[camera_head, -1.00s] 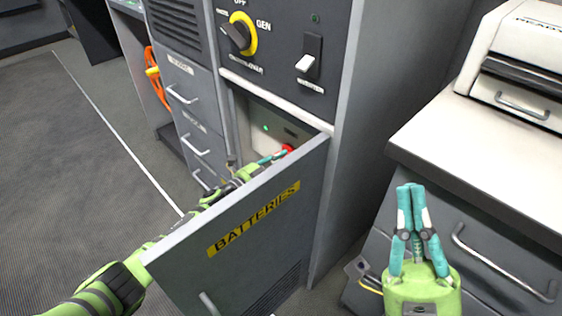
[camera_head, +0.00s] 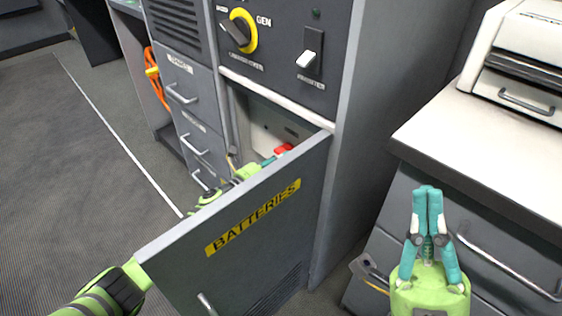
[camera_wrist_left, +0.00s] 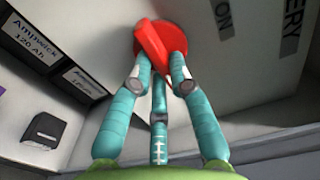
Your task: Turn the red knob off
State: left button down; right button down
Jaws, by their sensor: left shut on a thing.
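The red knob (camera_wrist_left: 160,45) is a round red disc with a raised bar handle, on a pale panel in the left wrist view. Its bar leans, with the top to the left, and the word ON is right of the disc. In the head view, the red knob (camera_head: 283,149) shows just above the edge of the open BATTERIES door (camera_head: 290,225). My left gripper (camera_wrist_left: 160,78) is shut on the knob's bar; in the head view the door partly hides its fingers (camera_head: 268,162). My right gripper (camera_head: 427,190) is shut and empty, in front of the right-hand drawers.
A yellow-ringed selector (camera_head: 242,32) and a white switch (camera_head: 307,59) are above the compartment. A counter (camera_head: 470,140) with a white machine (camera_head: 525,55) is at right. The floor at left is clear.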

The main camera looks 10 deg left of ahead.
pick_arm(q)
jog(key=c, duration=1.1)
grip_release()
jog(key=shift+c, duration=0.2)
jog(key=v, duration=1.2)
